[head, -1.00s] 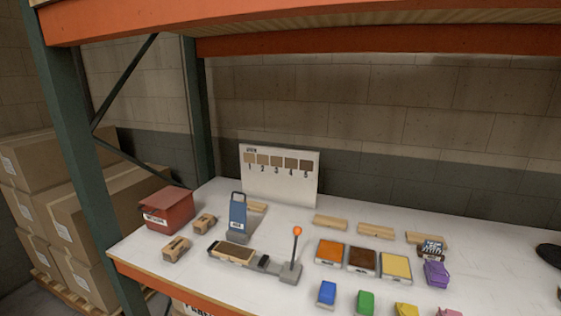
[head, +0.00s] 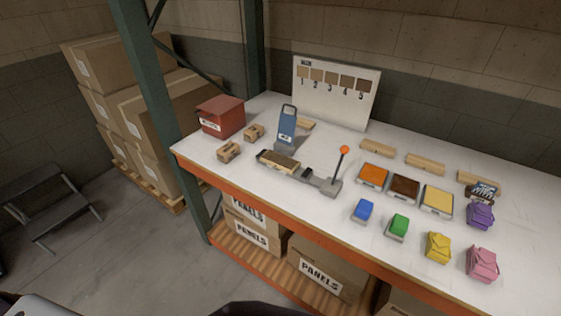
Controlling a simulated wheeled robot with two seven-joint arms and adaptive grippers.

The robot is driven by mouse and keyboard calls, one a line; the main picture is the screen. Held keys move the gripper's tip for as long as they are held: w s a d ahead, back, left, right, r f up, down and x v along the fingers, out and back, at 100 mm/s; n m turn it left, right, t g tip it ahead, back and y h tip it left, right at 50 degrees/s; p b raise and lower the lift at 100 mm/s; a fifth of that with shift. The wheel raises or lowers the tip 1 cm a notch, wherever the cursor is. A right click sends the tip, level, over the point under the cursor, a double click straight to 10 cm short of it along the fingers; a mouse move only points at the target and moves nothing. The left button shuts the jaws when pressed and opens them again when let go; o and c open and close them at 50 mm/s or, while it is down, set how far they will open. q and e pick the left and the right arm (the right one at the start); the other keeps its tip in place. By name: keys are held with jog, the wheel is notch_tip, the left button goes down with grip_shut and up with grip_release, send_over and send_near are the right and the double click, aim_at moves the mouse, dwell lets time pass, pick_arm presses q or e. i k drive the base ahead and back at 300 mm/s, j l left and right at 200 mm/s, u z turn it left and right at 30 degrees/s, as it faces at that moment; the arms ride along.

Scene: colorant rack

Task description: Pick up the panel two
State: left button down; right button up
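No thing in view is readably marked as panel two. A white board (head: 335,112) at the back shows several brown swatches numbered 1 to 5. A brown-topped panel (head: 280,161) lies in a grey lever device (head: 322,187) with an orange knob. Light wooden blocks lie along the back: one (head: 377,148), a second (head: 425,163) and a third (head: 473,178) partly behind a dark labelled item. Another wooden piece (head: 306,124) is partly hidden behind a blue upright holder (head: 287,126). Neither gripper is identifiable in the head view.
A red box (head: 221,116) and two small cartons (head: 229,152) stand at the shelf's left end. A green post (head: 160,110) and orange beam (head: 300,220) edge the shelf. Boxes marked PANELS (head: 325,272) sit below.

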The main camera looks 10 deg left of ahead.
aim_at(282, 161)
jog(key=k+l+z, duration=0.1)
jog(key=l+z, duration=0.15)
jog(key=l, duration=0.5)
jog(key=l+z, duration=0.3)
jog(key=l, duration=0.45)
